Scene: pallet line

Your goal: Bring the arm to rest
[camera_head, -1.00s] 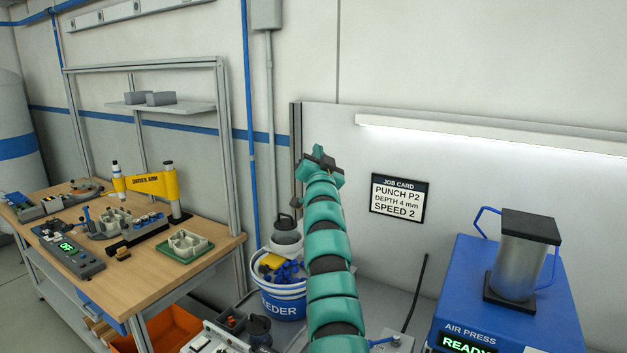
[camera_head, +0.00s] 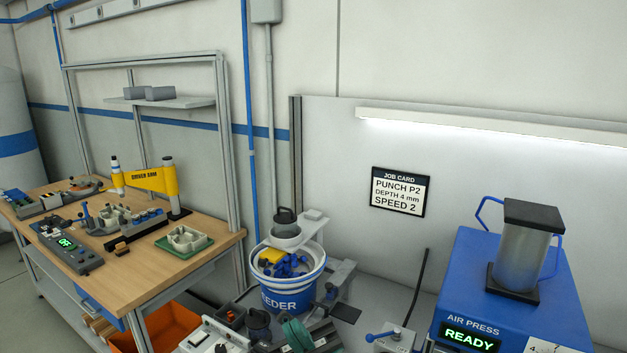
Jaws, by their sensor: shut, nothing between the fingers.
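The rest of my arm lies below the picture or is hidden. I cannot make out my gripper or its fingers in the head view.
The blue feeder bucket (camera_head: 280,296) holds blue parts. The air press (camera_head: 480,300) at right reads READY. A wooden bench (camera_head: 120,262) with a yellow driver arm (camera_head: 146,180) stands at left. An orange bin (camera_head: 172,325) is below it.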

